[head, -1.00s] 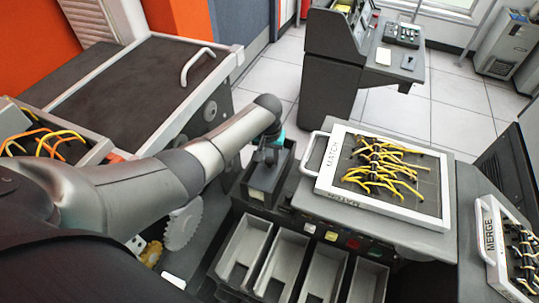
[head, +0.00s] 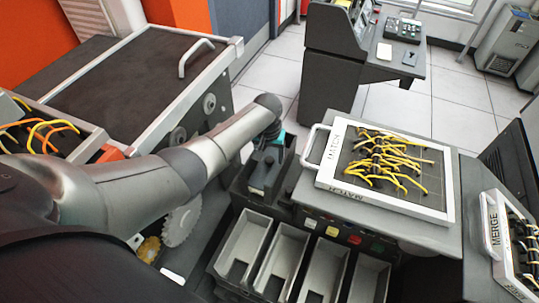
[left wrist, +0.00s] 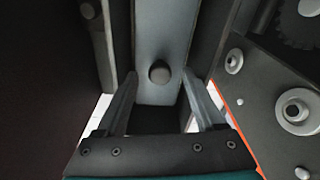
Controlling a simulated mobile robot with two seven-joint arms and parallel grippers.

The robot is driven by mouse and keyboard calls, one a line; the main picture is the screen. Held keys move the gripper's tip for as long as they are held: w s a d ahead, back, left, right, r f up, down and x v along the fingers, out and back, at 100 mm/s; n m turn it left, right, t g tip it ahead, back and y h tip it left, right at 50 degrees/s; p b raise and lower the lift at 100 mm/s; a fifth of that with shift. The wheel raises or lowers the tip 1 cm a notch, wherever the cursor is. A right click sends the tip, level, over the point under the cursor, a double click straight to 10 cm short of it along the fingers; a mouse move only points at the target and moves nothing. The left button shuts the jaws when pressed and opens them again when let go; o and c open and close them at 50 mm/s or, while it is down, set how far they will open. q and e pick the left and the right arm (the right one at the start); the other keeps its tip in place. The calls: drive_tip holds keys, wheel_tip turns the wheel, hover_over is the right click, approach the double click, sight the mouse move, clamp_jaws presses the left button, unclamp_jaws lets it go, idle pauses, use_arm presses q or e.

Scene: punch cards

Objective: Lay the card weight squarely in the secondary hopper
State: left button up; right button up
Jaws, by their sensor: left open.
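The secondary hopper (head: 240,192) is a dark open box left of the grey machine top in the head view. The card weight (head: 262,180), a grey block, appears to lie inside it; the left wrist view shows it as a grey-blue plate (left wrist: 160,30) with a round dark knob, between dark walls. My left gripper (head: 268,158) is over the hopper, partly hidden by its own arm. In the left wrist view its fingers (left wrist: 160,80) are open, one on each side of the knob, with gaps visible. I cannot tell whether the weight rests fully flat. My right gripper is not in view.
A white-framed panel with yellow wires (head: 335,185) lies right of the hopper. Several empty grey card trays (head: 283,262) stand in front. A toothed wheel (head: 182,222) is at the left, below my arm. A second framed panel (head: 490,235) is at the right edge.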

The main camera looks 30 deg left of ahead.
sight(268, 171)
use_arm(q)
drive_tip(key=shift+s, duration=0.1)
drive_tip(key=shift+r, duration=0.3)
wheel_tip(268, 171, up, 15)
drive_tip(key=s+p, duration=0.1)
drive_tip(key=p, duration=0.2)
drive_tip(key=shift+s+d+f, duration=0.2)
drive_tip(key=shift+s, duration=0.15)
drive_tip(key=shift+f, duration=0.1)
idle(1.1)
